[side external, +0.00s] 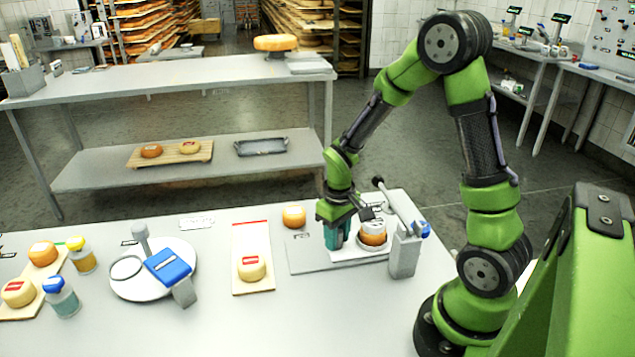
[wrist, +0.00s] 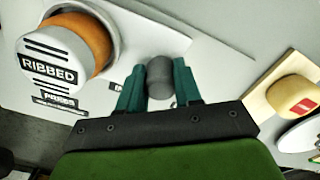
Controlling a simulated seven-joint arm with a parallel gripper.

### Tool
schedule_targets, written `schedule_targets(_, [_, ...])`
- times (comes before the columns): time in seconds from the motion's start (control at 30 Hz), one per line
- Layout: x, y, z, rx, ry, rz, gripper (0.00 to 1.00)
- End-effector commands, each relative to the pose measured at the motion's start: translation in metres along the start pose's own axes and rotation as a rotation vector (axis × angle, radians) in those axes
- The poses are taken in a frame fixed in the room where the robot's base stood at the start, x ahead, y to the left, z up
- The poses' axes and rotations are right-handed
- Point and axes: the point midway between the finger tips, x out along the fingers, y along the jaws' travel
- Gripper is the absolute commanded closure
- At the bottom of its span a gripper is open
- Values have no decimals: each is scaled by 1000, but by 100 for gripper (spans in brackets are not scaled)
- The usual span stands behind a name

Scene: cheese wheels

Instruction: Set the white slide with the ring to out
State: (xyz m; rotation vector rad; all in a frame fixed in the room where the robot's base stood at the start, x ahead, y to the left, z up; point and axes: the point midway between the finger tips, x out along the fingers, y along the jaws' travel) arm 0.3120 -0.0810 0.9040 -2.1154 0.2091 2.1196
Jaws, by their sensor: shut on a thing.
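The white slide (side external: 346,256) lies on a grey base plate (side external: 305,265) at the press. Its ring (wrist: 116,22) surrounds an orange cheese (side external: 373,239), which also shows in the wrist view (wrist: 95,37). A white stamp marked RIBBED (wrist: 52,64) covers much of the cheese in the wrist view. My gripper (side external: 336,236) is at the left end of the slide. In the wrist view, its teal fingers are shut on a grey upright knob (wrist: 160,76) on the slide. The knob is hidden by the fingers in the side view.
The press post (side external: 403,257) and its lever (side external: 400,206) stand right of the ring. An orange cheese (side external: 294,217) sits behind the base plate. A board (side external: 253,284) with a pale cheese (side external: 252,269) and a round white plate (side external: 125,290) lie to the left.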

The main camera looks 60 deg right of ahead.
Motion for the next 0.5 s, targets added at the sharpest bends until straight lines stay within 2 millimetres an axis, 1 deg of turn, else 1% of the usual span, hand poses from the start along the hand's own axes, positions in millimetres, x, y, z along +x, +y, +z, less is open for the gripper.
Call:
schedule_targets(0.03, [0,-14,-10,-11,5,0,100])
schedule_targets(0.2, [0,-48,-33,-8,5,0,100])
schedule_targets(0.33, [0,-62,-42,-4,4,0,100])
schedule_targets(0.5, [-1,-67,-44,-3,5,-2,100])
